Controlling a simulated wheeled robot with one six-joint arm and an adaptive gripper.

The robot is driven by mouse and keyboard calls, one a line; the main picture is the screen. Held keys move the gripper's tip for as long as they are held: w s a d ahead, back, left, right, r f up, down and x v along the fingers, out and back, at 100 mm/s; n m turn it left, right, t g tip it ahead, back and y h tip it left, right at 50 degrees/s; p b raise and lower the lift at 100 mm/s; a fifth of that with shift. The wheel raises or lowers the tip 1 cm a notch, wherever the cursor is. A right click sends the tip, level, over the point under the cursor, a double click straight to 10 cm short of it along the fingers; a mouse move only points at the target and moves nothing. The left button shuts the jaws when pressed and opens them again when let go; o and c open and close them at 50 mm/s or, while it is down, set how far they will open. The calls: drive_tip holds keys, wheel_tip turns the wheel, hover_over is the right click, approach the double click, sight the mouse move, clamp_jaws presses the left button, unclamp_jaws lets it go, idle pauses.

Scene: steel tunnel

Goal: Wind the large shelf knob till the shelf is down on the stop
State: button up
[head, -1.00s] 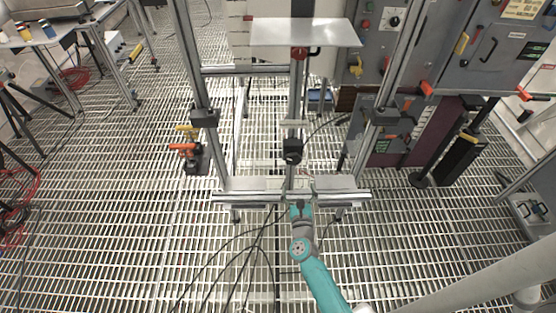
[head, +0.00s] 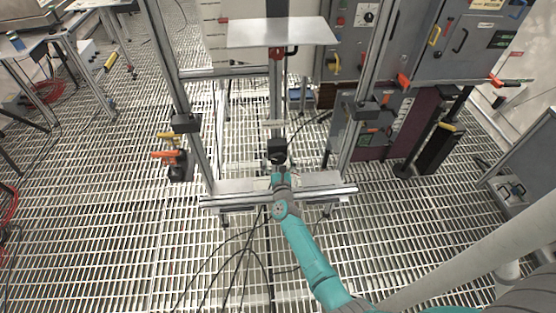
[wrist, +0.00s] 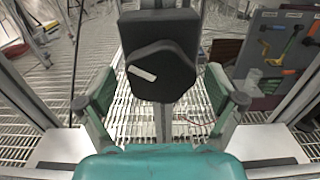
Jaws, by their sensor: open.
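The shelf (head: 285,33) is a light flat plate high on the upright frame, well above the frame's base. The large shelf knob (wrist: 162,72) is black and lobed with a white mark, and sits on a black block. In the head view the black block and knob (head: 277,150) are low on the middle post. My gripper (wrist: 160,100) is open, with one green finger on each side of the knob, apart from it. In the head view my gripper (head: 279,170) is just below the knob and partly hidden by my arm. I cannot pick out the stop.
A red piece (head: 276,53) is under the shelf on the middle post. Black clamps sit on the left post (head: 186,123) and right post (head: 367,108). Grey cabinets (head: 462,45) stand at the right.

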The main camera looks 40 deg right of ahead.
drive_tip(key=shift+w+d, duration=0.15)
drive_tip(key=shift+w, duration=0.05)
drive_tip(key=c, duration=1.1)
drive_tip(key=shift+c, duration=0.2)
drive_tip(key=shift+n, duration=0.3)
